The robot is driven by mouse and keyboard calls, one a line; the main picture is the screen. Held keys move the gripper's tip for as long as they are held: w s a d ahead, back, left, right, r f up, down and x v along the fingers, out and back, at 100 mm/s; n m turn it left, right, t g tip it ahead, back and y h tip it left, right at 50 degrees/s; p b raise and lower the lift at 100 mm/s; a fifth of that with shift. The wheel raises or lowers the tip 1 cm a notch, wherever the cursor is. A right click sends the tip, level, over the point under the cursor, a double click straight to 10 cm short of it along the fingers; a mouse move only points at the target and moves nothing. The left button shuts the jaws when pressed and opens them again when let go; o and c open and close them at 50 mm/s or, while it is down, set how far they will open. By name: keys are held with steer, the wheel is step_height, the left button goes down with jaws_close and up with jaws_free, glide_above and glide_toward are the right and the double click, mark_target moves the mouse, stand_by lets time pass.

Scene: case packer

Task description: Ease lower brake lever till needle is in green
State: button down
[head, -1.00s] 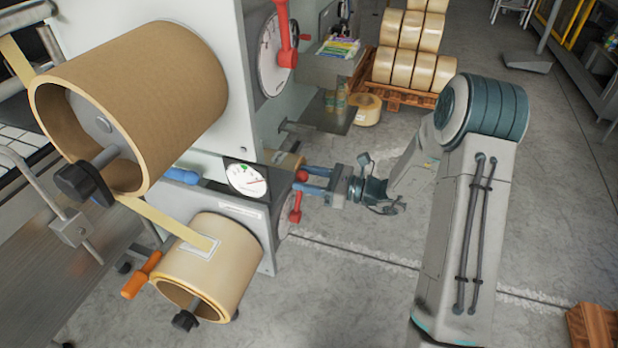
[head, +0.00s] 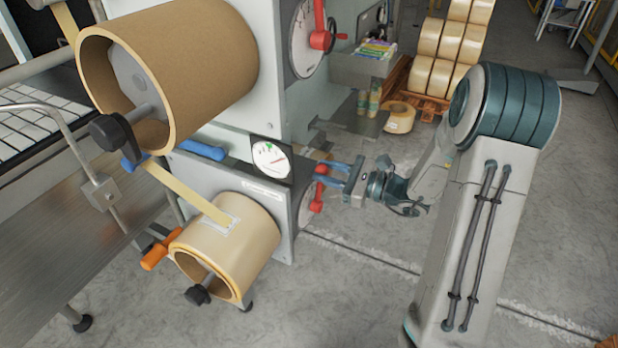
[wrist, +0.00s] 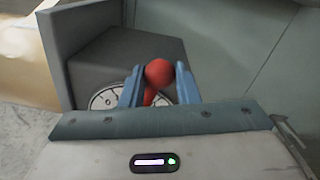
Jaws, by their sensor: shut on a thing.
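The lower brake lever (head: 318,190) is red, at the right side of the lower unit in front of a pale round dial plate. My gripper (head: 328,172) has its blue fingers at the lever's upper knob. In the wrist view, the red ball knob (wrist: 159,72) sits between the two fingers, which are shut on it. The white gauge (head: 270,160) with a thin red needle faces the head camera above the lower roll. Its green mark is near the top; the needle appears to point right, outside the green, though it is small.
An upper red lever (head: 321,40) stands on its own dial above. A large tape roll (head: 170,65) and a lower tape roll (head: 240,240) are left of the gripper. A pallet of rolls (head: 440,60) stands behind. The floor around my arm is clear.

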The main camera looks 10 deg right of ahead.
steer(key=shift+s, duration=0.1)
stand_by(0.3)
steer(key=c, duration=1.1)
jaws_free()
steer(key=shift+d, duration=0.1)
steer(key=b+v, duration=0.1)
steer(key=v, duration=1.2)
steer(key=shift+s+d, duration=0.25)
steer(key=shift+d, duration=0.05)
